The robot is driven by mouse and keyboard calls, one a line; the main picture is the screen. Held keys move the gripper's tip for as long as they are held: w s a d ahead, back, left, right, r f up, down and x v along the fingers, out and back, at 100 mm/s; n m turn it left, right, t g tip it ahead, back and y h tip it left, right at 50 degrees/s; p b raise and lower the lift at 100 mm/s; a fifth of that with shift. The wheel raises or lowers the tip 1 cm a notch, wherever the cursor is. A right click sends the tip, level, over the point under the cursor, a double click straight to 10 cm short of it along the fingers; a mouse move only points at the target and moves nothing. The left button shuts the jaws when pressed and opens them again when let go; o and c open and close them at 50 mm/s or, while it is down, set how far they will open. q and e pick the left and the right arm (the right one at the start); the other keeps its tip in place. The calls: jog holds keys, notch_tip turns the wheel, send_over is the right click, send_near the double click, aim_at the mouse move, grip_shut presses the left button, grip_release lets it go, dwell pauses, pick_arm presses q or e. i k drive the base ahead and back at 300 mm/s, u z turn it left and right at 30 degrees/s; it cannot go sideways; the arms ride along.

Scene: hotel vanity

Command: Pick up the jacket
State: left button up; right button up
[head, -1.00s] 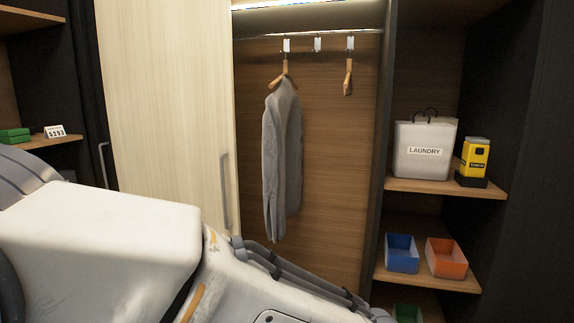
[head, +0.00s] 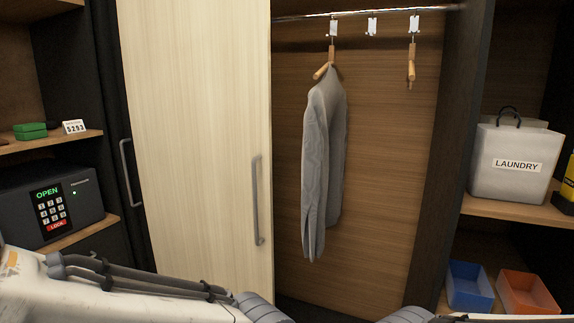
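The grey jacket (head: 323,165) hangs on a wooden hanger (head: 322,72) from the rail (head: 350,13) inside the open part of the wardrobe. It hangs free, edge-on to me, right of the pale sliding door (head: 195,140). Parts of my arms show along the bottom edge of the head view, below the jacket and apart from it. Neither of my grippers is in view.
An empty wooden hanger (head: 411,68) hangs right of the jacket. A vertical door handle (head: 257,200) stands out left of it. A dark divider (head: 445,150) separates the wardrobe from shelves with a laundry bag (head: 513,180), a blue bin (head: 469,287) and an orange bin (head: 527,294). A safe (head: 80,200) sits left.

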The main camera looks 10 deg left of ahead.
aim_at(325, 116)
jog(key=u, duration=0.1)
jog(key=i, duration=0.65)
jog(key=z, duration=0.7)
jog(key=i, duration=0.5)
jog(key=z, duration=0.5)
